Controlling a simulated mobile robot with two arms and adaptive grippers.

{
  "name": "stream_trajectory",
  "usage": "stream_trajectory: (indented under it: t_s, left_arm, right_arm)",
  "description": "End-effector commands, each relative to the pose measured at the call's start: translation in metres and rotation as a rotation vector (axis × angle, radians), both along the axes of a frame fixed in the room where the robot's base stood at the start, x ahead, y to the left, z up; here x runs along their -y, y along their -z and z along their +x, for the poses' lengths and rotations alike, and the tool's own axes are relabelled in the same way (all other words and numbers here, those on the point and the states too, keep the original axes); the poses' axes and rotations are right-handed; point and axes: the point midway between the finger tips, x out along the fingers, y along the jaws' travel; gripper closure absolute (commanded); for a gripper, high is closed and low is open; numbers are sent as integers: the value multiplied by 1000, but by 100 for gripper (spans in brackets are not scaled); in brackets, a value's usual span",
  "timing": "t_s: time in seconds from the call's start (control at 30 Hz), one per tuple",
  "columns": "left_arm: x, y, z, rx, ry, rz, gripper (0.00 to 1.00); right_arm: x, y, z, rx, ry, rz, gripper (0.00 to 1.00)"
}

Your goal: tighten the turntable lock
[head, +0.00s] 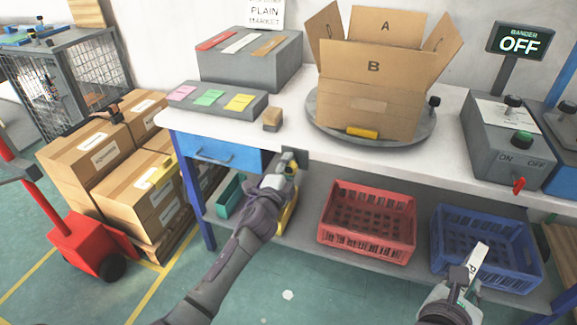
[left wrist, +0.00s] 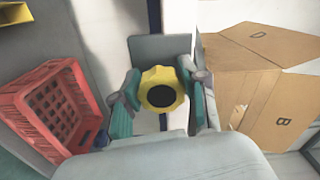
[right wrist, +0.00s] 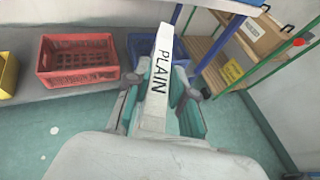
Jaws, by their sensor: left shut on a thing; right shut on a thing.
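The turntable lock is a yellow knob with a black centre (left wrist: 161,90), on a grey plate (left wrist: 165,50) at the table's front edge. My left gripper (left wrist: 160,98) is shut around this knob, with a finger on each side. In the head view the left gripper (head: 281,172) largely hides the knob. The grey round turntable (head: 320,126) carries an open cardboard box (head: 370,100) marked A and B. My right gripper (right wrist: 157,105) is shut on a white strip (right wrist: 161,70) reading PLAIN, held in front of the blue crate; the strip shows in the head view too (head: 475,261).
A red crate (head: 366,248) and a blue crate (head: 440,213) stand on the lower shelf. A grey control box (head: 489,145) with knobs and a red lever is at the right, below a screen (head: 519,43) reading OFF. A small brown block (head: 272,119) lies left of the turntable.

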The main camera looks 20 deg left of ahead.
Motion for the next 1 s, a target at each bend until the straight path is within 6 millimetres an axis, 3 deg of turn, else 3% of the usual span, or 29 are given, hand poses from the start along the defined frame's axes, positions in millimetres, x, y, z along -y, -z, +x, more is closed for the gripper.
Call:
stream_trajectory:
  t_s: [0.5,1.0]
  left_arm:
    - [1,-1,0,11,3,368,91]
    - [2,0,0,13,3,452,91]
  right_arm:
    - [0,-6,0,3,0,-1,100]
    - [0,-7,0,3,-1,0,100]
